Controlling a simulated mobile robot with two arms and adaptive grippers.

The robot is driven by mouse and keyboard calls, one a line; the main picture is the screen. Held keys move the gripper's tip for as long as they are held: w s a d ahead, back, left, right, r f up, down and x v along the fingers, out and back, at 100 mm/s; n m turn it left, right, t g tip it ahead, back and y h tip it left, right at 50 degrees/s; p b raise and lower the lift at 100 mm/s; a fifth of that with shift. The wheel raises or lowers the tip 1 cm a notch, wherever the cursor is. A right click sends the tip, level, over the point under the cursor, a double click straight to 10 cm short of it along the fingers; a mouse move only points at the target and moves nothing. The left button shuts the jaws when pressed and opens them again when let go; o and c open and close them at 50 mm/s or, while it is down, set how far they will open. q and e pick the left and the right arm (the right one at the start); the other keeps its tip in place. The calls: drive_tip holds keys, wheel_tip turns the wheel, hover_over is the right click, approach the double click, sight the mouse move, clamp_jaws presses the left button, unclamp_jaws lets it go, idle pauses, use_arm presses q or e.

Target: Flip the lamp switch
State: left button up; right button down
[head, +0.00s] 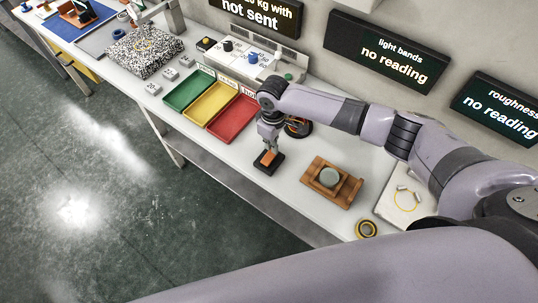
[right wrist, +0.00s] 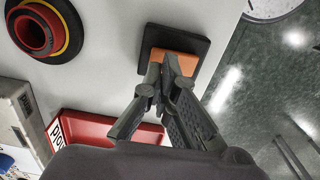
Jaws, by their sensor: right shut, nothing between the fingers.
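The lamp switch, an orange rocker on a black base (head: 266,165), sits near the front edge of the bench. In the right wrist view the switch (right wrist: 199,43) lies just beyond my fingertips. My right gripper (head: 271,148) points down over it, fingers shut and empty. In the right wrist view the closed fingertips (right wrist: 172,68) overlap the orange rocker; I cannot tell whether they touch it. The gripper hides part of the rocker. My left gripper is not in view.
Green (head: 189,90), yellow (head: 209,103) and red (head: 233,118) trays lie left of the switch. A dark round item with an orange part (head: 298,127) stands behind my gripper. A wooden holder (head: 345,190) with a round disc is to the right. The bench's front edge is close.

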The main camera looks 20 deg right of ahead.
drive_tip(key=shift+f+b, duration=0.65)
drive_tip(key=shift+f, duration=0.5)
idle(0.8)
drive_tip(key=shift+r, duration=0.1)
wheel_tip(320, 180, up, 7)
drive_tip(key=p, duration=0.7)
drive_tip(key=shift+p, duration=0.4)
